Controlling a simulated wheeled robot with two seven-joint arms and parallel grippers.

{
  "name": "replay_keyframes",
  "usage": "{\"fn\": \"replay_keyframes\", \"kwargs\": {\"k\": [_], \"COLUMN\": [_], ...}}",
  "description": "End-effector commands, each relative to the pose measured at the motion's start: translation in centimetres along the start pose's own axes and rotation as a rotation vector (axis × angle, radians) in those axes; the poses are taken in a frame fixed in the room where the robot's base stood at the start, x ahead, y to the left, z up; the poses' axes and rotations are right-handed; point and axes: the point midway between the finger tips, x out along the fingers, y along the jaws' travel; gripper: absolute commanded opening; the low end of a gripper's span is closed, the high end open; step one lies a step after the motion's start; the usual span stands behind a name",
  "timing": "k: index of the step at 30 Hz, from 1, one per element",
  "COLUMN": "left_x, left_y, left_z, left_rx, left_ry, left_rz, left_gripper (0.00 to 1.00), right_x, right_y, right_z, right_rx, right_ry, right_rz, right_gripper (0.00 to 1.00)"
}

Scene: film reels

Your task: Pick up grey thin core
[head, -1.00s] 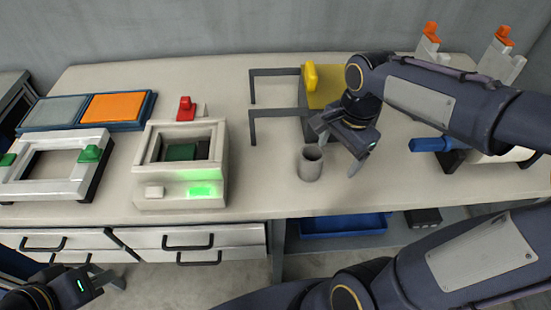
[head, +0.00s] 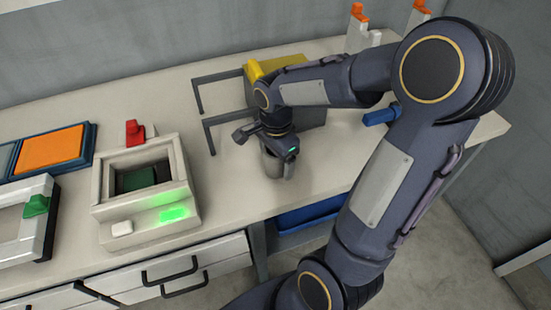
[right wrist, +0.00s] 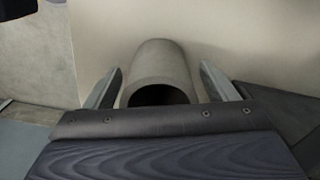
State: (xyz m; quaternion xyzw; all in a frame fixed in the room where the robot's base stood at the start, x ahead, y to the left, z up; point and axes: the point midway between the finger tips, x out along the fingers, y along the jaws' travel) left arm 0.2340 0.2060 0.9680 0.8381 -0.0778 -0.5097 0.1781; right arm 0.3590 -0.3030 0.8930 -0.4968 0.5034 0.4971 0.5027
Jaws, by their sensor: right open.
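The grey thin core (head: 271,165) is a hollow grey cylinder standing upright on the bench near its front edge. In the right wrist view the core (right wrist: 160,68) shows its round dark opening toward the camera. My right gripper (head: 272,150) is over the core in the head view and hides its top. In the right wrist view the right gripper (right wrist: 160,90) is open, with one finger on each side of the core and small gaps visible. My left gripper is out of view.
A yellow-topped machine with a dark metal frame (head: 205,120) stands just behind the core. A white device with a green light (head: 175,214) and red knob is to the left. A blue handle (head: 381,116) lies to the right. A blue bin (head: 310,213) is below the bench.

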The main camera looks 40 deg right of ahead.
Motion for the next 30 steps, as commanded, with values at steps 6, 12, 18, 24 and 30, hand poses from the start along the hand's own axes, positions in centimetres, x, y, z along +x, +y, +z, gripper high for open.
{"fn": "replay_keyframes", "kwargs": {"k": [6,12,18,24,30], "left_x": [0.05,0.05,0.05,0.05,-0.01], "left_y": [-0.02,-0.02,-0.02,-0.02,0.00], "left_z": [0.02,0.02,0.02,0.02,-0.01], "left_rx": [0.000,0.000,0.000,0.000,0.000], "left_ry": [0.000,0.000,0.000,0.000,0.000], "left_rz": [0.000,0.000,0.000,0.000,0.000], "left_gripper": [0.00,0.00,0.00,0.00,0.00], "right_x": [0.77,0.73,0.72,0.70,0.29], "right_y": [0.02,0.01,0.01,0.00,-0.05], "right_z": [0.02,0.02,0.02,0.02,0.02], "right_rx": [0.000,0.000,0.000,0.000,0.000], "right_ry": [-0.001,-0.001,-0.001,-0.001,0.000], "right_rz": [0.000,-0.001,-0.001,-0.001,-0.003], "right_gripper": [0.79,0.66,0.40,0.31,0.31]}}
